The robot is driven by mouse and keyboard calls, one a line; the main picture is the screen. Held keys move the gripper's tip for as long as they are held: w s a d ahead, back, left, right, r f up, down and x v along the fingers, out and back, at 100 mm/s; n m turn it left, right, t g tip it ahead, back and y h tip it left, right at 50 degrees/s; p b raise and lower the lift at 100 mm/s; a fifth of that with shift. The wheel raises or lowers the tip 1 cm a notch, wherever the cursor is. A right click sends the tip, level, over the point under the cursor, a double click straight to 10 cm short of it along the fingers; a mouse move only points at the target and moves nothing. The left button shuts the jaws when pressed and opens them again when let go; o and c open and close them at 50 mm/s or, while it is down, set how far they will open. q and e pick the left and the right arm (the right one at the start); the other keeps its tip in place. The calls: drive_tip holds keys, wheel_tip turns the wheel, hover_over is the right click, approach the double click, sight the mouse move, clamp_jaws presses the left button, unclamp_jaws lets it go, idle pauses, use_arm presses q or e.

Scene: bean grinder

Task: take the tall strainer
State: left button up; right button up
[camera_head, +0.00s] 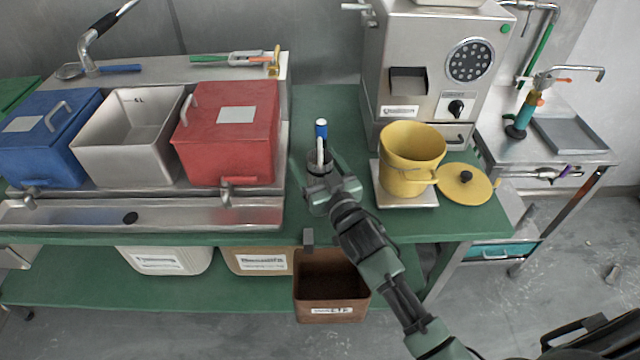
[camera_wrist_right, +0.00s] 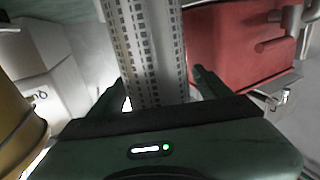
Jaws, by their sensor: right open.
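A perforated metal cylinder, which looks like the tall strainer (camera_wrist_right: 148,40), stands between the fingers of my right gripper (camera_wrist_right: 165,88) in the right wrist view. The fingers are open, one on each side of it; I cannot tell whether they touch it. In the head view my right gripper (camera_head: 322,176) is at the green counter between the red box and the coffee machine. A white stick with a blue top (camera_head: 321,138) rises there from a small grey metal vessel. The gripper hides its lower part. My left gripper is not in view.
Left of the gripper are a red box (camera_head: 228,140), an open white bin (camera_head: 128,140) and a blue box (camera_head: 50,138). To the right, a yellow pot (camera_head: 408,160) stands before the steel machine (camera_head: 440,60), with a yellow lid (camera_head: 465,184) beside it.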

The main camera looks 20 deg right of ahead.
clamp_jaws()
drive_tip(key=shift+r, duration=0.1)
